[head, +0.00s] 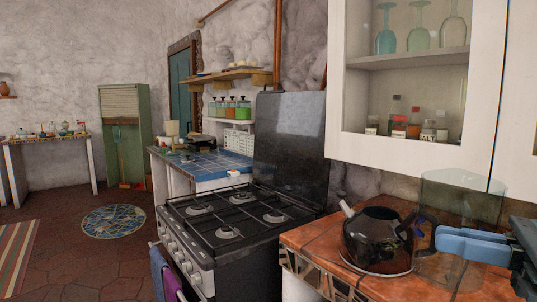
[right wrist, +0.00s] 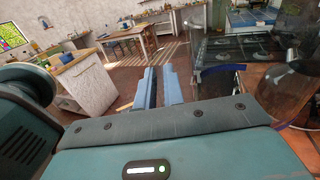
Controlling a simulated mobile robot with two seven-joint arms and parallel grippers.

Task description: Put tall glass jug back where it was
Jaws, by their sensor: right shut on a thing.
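The tall glass jug (head: 462,194) is clear, faintly tinted and upright at the right of the head view. It is over the tiled orange counter, just right of the black kettle. My right gripper (head: 440,240) comes in from the right with blue fingers, shut on the jug at its side. Clear glass, seemingly the jug (right wrist: 218,55), also shows right of my fingers (right wrist: 160,88) in the right wrist view. I cannot tell whether the jug's base touches the counter. My left gripper is not in view.
The black kettle (head: 378,240) stands close to the jug on the orange tiled counter (head: 318,240). A white wall cabinet (head: 415,110) with glassware hangs above. The gas stove (head: 235,215) with its raised lid (head: 290,145) is to the left. Little bare counter shows.

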